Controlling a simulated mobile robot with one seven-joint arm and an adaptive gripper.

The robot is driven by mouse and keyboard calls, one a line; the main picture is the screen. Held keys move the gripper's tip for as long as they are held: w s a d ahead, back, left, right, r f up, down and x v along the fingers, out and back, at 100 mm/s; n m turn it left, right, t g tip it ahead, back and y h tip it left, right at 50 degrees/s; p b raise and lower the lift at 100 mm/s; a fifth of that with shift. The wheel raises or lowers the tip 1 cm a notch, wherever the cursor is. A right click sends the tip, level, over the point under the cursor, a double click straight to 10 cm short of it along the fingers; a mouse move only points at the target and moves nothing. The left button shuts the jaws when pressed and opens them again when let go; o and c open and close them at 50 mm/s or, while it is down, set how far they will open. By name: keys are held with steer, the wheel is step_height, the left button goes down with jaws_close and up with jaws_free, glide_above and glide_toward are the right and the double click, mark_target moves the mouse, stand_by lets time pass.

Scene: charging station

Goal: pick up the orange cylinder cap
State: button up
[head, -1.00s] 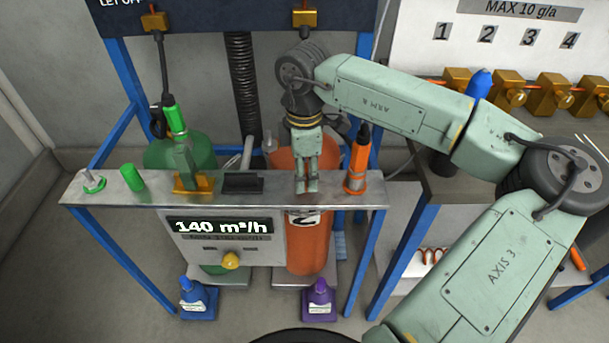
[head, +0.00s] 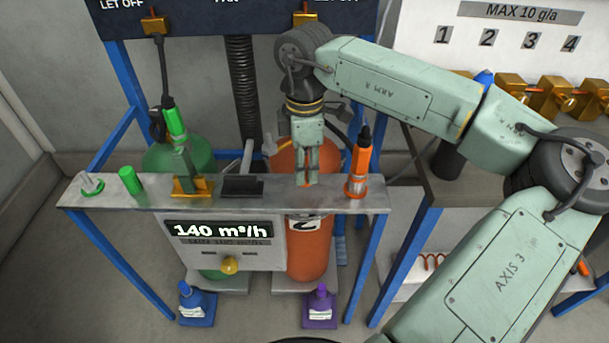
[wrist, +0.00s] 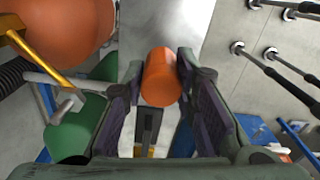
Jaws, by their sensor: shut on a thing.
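The orange cylinder cap (wrist: 161,78) is a plain orange cylinder, seen between my two fingers in the wrist view. My gripper (head: 307,183) is shut on it, with a finger pad on each side. In the head view the fingers point down over the metal shelf (head: 225,203) and mostly hide the cap. I cannot tell whether the cap is touching the shelf. The large orange gas cylinder (head: 308,255) stands behind and below the shelf.
An orange tool-like fitting (head: 358,172) stands upright close to the right of my gripper. A dark block (head: 242,187), a gold holder (head: 190,187) and a green cap (head: 130,181) are to the left.

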steer(key=s+r+b, duration=0.2)
steer(key=s+b, duration=0.2)
steer(key=s, duration=1.2)
steer(key=shift+a, duration=0.4)
